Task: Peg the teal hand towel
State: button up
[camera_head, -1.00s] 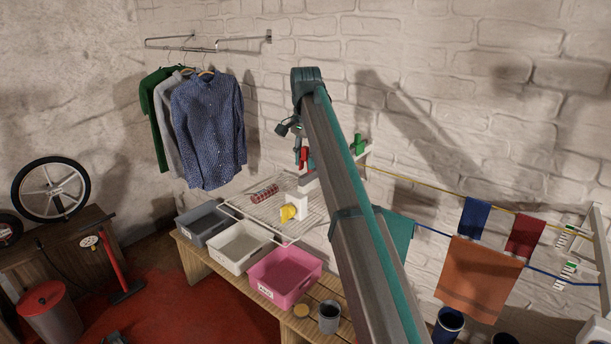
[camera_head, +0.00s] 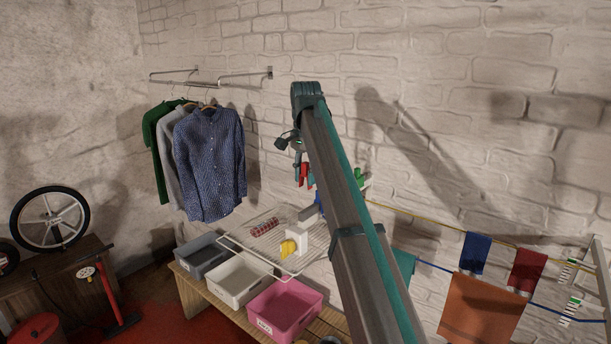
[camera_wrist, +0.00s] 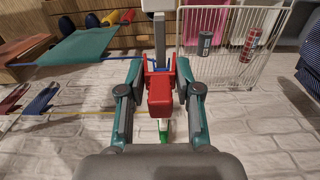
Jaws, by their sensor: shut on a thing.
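The teal hand towel (camera_wrist: 75,47) hangs over a blue line at the upper left of the wrist view. In the head view a strip of the towel (camera_head: 404,264) shows just right of my arm, which hides the rest. My gripper (camera_wrist: 160,78) is shut on a red peg (camera_wrist: 160,97) between its fingertips. The towel is apart from the peg, off to its left in the wrist view. In the head view the red peg (camera_head: 304,174) shows small beside my arm; my gripper is mostly hidden there.
A green peg (camera_head: 360,177) is near the yellow line's left end. Blue (camera_head: 475,252), dark red (camera_head: 527,269) and orange (camera_head: 480,307) cloths hang right. A wire rack (camera_head: 262,238) and pink (camera_head: 285,308), white and grey bins stand below. Shirts (camera_head: 210,163) hang left.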

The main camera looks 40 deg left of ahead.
aim_at(306, 162)
jog(key=shift+r+p, duration=1.8)
jog(key=shift+r, duration=0.3)
